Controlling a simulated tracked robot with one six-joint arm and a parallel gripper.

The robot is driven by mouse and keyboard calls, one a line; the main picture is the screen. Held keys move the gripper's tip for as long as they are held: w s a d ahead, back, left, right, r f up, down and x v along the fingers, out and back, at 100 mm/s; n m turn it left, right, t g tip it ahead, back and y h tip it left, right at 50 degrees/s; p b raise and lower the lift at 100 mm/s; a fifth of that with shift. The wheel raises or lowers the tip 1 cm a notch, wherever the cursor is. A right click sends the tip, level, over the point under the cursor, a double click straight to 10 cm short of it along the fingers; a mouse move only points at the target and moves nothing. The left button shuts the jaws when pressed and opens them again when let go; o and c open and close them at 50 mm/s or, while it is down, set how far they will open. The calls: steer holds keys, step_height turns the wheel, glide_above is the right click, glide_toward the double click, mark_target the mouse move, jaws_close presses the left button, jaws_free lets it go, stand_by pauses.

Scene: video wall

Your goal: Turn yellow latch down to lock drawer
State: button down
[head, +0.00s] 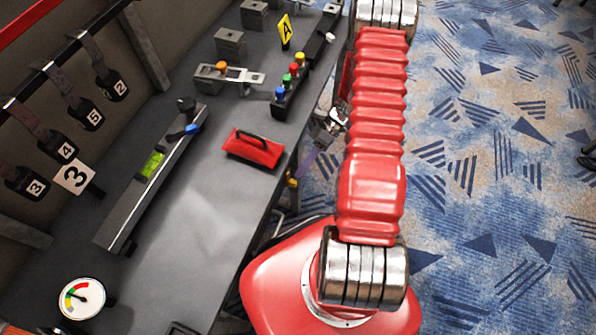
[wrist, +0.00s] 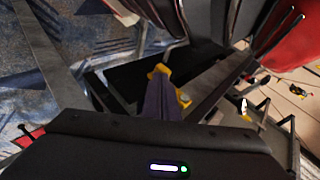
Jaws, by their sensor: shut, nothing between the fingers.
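The yellow latch (wrist: 160,70) is in the middle of the wrist view, partly hidden behind my gripper (wrist: 163,92). A second bit of yellow shows at the right of the fingers, and I cannot tell if it is the same piece. My purple fingers are shut with nothing between them and overlap the latch in the picture. Whether they touch it is unclear. In the head view my gripper (head: 306,161) is beside the bench's right side, and a small yellow part (head: 292,183) shows just below it. The drawer's outline cannot be made out clearly.
The grey bench (head: 200,225) carries a red handled block (head: 255,149), a long level (head: 150,175), a gauge (head: 81,298) and a row of coloured buttons (head: 290,83). Patterned carpet (head: 490,170) lies open to the right. Dark frame bars surround the latch in the wrist view.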

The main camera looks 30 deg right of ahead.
steer(key=shift+w+d, duration=0.1)
steer(key=w+d+r, duration=0.2)
steer(key=d, duration=0.3)
steer(key=w+d+r, duration=0.2)
steer(key=d+r, duration=0.1)
steer(key=d, duration=0.3)
steer(key=shift+w, duration=0.35)
steer(key=shift+r, duration=0.1)
